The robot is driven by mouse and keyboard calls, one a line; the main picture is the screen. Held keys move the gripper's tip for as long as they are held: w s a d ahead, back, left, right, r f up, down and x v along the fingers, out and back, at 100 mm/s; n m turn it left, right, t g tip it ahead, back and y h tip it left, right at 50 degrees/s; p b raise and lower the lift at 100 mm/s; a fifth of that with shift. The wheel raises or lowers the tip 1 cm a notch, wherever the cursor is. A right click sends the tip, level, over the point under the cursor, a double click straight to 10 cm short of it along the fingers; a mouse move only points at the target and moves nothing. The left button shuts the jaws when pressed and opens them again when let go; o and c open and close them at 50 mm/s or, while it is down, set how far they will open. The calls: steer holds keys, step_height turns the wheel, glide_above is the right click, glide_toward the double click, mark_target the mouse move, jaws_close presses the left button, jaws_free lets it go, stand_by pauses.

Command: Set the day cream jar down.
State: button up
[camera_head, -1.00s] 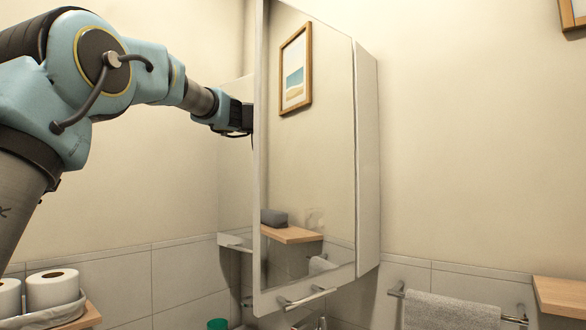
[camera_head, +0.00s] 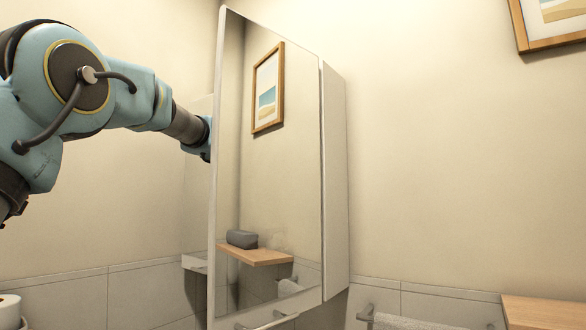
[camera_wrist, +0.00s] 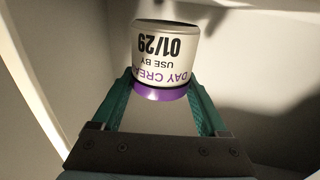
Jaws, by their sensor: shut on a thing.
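The day cream jar (camera_wrist: 163,58) is a white jar with black "USE BY 01/29" print, purple lettering and a purple band. It appears upside down in the wrist view. My gripper (camera_wrist: 162,88) is shut on it, one green finger on each side. In the head view my arm reaches behind the open mirrored door (camera_head: 268,180) of the wall cabinet (camera_head: 334,185). The door hides my gripper and the jar there.
Pale cabinet surfaces surround the jar in the wrist view, with a bright edge (camera_wrist: 38,118) at left. A wooden shelf (camera_head: 545,312) and a towel rail (camera_head: 366,313) are at lower right. A framed picture (camera_head: 550,25) hangs at upper right.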

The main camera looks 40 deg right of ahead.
steer(key=shift+f, duration=0.85)
steer(key=shift+f, duration=0.15)
steer(key=o, duration=1.4)
steer(key=shift+c, duration=0.2)
steer(key=shift+a, duration=0.1)
steer(key=a+b, duration=0.3)
steer(key=a, duration=0.8)
steer(key=shift+s+a+b, duration=0.2)
steer(key=shift+a+b, duration=0.1)
steer(key=shift+a, duration=0.1)
